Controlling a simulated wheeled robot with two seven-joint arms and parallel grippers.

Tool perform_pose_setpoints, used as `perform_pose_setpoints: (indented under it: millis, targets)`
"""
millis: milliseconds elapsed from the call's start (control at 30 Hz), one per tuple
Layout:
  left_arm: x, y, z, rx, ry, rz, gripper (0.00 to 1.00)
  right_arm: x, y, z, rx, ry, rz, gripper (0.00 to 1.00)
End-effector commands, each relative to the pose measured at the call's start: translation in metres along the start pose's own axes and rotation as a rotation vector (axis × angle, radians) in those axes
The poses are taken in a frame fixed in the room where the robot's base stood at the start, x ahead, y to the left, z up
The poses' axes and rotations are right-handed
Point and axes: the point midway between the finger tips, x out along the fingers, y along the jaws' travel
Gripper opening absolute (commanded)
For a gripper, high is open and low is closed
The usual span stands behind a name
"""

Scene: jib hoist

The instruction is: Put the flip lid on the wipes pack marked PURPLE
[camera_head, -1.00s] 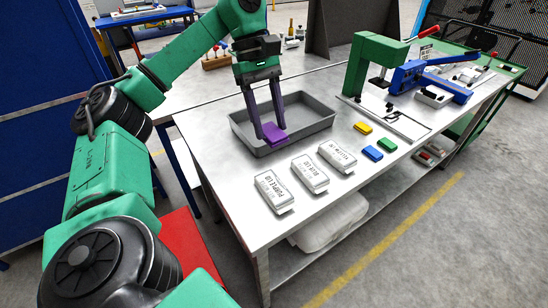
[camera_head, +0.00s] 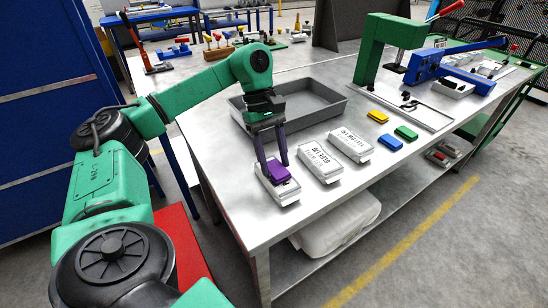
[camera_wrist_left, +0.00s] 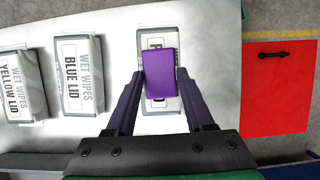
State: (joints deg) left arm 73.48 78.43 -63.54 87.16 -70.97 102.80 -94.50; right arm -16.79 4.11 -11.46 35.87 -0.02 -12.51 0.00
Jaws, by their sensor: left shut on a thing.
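My left gripper (camera_head: 273,169) is shut on the purple flip lid (camera_head: 278,172). The lid also shows between the fingers in the left wrist view (camera_wrist_left: 160,73). The lid is over the nearest white wipes pack (camera_head: 279,191) and covers most of its label; the pack shows around it in the left wrist view (camera_wrist_left: 154,38). I cannot tell whether the lid touches the pack. Beside it lie the pack marked BLUE LID (camera_head: 320,164) and the pack marked YELLOW LID (camera_head: 351,144). My right gripper is not in view.
A grey tray (camera_head: 340,106) stands behind the packs. Yellow (camera_head: 377,117), blue (camera_head: 390,143) and green (camera_head: 406,132) lids lie right of the packs. A green press (camera_head: 374,50) and a blue device (camera_head: 436,68) stand at the back right.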

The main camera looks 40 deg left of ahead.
Motion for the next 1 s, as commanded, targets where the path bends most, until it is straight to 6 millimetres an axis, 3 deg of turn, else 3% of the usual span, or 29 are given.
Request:
perform_pose_setpoints:
  millis: [267, 300, 367, 400, 767, 867, 1000]
  targets:
    - [0.004, 0.000, -0.001, 0.000, 0.000, 0.001, 0.02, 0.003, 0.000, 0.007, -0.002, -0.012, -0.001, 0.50]
    - [0.004, 0.000, -0.002, 0.001, 0.000, 0.001, 0.57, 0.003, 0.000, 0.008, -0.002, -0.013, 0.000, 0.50]
    - [0.003, 0.000, -0.001, 0.001, 0.000, 0.001, 0.80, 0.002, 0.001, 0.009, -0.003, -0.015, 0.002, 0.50]
    - [0.003, 0.000, -0.001, 0.001, 0.000, 0.001, 0.83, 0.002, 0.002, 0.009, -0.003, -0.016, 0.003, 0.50]
    - [-0.004, 0.001, 0.000, 0.001, 0.001, 0.002, 0.83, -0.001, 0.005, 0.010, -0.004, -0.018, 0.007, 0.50]
    - [-0.023, 0.002, 0.000, 0.000, 0.002, 0.006, 0.83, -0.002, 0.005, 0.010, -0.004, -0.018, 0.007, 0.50]
    - [-0.064, 0.002, 0.001, 0.003, 0.000, 0.008, 0.83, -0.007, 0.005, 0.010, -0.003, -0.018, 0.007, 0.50]
